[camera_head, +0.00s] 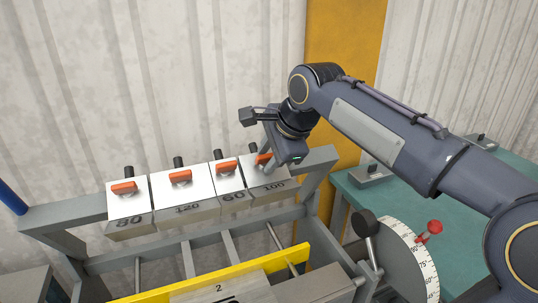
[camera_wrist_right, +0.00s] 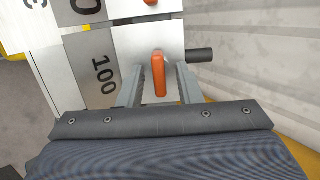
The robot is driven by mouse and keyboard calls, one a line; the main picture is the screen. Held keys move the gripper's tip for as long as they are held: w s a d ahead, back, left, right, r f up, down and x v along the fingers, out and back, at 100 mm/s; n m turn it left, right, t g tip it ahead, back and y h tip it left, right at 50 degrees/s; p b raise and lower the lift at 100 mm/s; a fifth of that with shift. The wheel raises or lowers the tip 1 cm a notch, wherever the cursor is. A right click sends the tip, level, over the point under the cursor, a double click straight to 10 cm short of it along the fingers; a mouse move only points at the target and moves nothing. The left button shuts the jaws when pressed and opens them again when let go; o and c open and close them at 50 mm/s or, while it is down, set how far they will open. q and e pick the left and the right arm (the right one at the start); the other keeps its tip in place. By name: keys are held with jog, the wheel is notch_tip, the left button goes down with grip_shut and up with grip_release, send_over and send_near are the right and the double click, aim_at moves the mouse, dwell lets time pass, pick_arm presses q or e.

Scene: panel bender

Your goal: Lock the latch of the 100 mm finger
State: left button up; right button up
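The 100 mm finger (camera_head: 270,180) is the rightmost of the white blocks on the rail in the head view; its label also faces the wrist view (camera_wrist_right: 105,75). Its orange latch (camera_wrist_right: 159,75) lies lengthwise along the row of fingers. In the head view the latch (camera_head: 262,159) is partly hidden by my right gripper (camera_head: 267,165). In the wrist view the right gripper (camera_wrist_right: 161,85) is open, with one fingertip on each side of the latch and a visible gap on both sides. My left gripper is not in view.
The 80 (camera_head: 128,208), 120 (camera_head: 184,194) and 60 (camera_head: 229,180) fingers stand to the left, each with an orange latch and a black peg. A yellow bar (camera_head: 225,275) lies in front. A dial (camera_head: 410,255) with a red knob stands right, before a green table (camera_head: 440,210).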

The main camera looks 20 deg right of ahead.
jog(key=v, duration=0.7)
jog(key=shift+s+r, duration=0.25)
jog(key=shift+r, duration=0.05)
jog(key=shift+d, duration=0.1)
dwell(0.3)
jog(key=s+a+f+n+y, duration=0.1)
jog(key=s+a+f+n, duration=0.1)
jog(key=s+f+n, duration=0.6)
jog(key=s+a+f+n+y, duration=0.1)
jog(key=s+a+f+n, duration=0.1)
jog(key=s+f+n, duration=0.6)
jog(key=s+f, duration=0.4)
jog(key=f, duration=0.5)
jog(key=shift+s+a+f+n+g, duration=0.2)
jog(key=shift+a+f+n+g, duration=0.1)
jog(key=shift+g, duration=0.1)
